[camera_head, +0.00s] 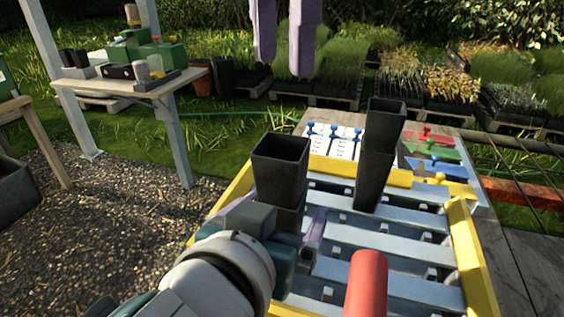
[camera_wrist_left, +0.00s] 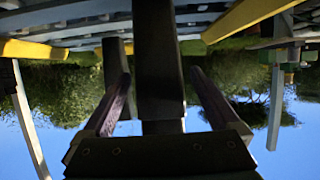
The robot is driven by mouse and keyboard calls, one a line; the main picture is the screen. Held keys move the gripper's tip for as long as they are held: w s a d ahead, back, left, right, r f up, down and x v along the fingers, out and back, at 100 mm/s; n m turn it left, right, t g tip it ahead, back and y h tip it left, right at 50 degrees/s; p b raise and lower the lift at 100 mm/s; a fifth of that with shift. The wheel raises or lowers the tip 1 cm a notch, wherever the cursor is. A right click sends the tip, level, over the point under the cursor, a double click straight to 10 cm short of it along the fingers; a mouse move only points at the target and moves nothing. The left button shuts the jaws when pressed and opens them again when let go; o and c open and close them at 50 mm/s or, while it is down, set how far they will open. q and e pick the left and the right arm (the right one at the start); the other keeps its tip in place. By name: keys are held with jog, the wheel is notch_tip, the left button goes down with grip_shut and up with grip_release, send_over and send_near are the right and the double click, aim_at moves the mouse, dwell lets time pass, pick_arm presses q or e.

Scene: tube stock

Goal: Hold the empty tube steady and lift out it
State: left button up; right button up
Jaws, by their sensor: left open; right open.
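A black square tube (camera_head: 280,175) stands upright in the yellow-framed rack (camera_head: 468,255), its open top dark inside. A second, taller-looking black tube (camera_head: 372,160) stands to its right. I cannot tell from the dark tops whether either is empty. My left gripper (camera_head: 278,225) is open, low at the nearer tube, with a purple finger on either side. In the left wrist view the tube (camera_wrist_left: 158,65) runs between the spread fingers (camera_wrist_left: 160,100), with gaps visible on both sides. My right gripper (camera_head: 285,40) is open and empty, its purple fingers hanging high above the tubes.
A red cylinder (camera_head: 367,285) is at the rack's near side. Behind the rack are a white panel with blue pegs (camera_head: 333,143) and coloured pieces with knobs (camera_head: 435,150). A wooden side table (camera_head: 130,88) stands at the left on gravel. Air above the tubes is free below my right gripper.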

aim_at(282, 148)
pick_arm(q)
jog(key=c, duration=1.4)
pick_arm(e)
jog(key=shift+o, duration=1.4)
jog(key=shift+m, duration=0.3)
jog(key=o, duration=0.5)
jog(key=m, duration=0.5)
jog(key=shift+r, duration=0.35)
jog(key=shift+c, duration=0.2)
jog(key=m, duration=0.4)
jog(key=shift+w+r, duration=0.1)
jog(key=shift+r, duration=0.1)
jog(key=shift+m, duration=0.5)
notch_tip(282, 148, down, 12)
jog(key=shift+r, duration=0.1)
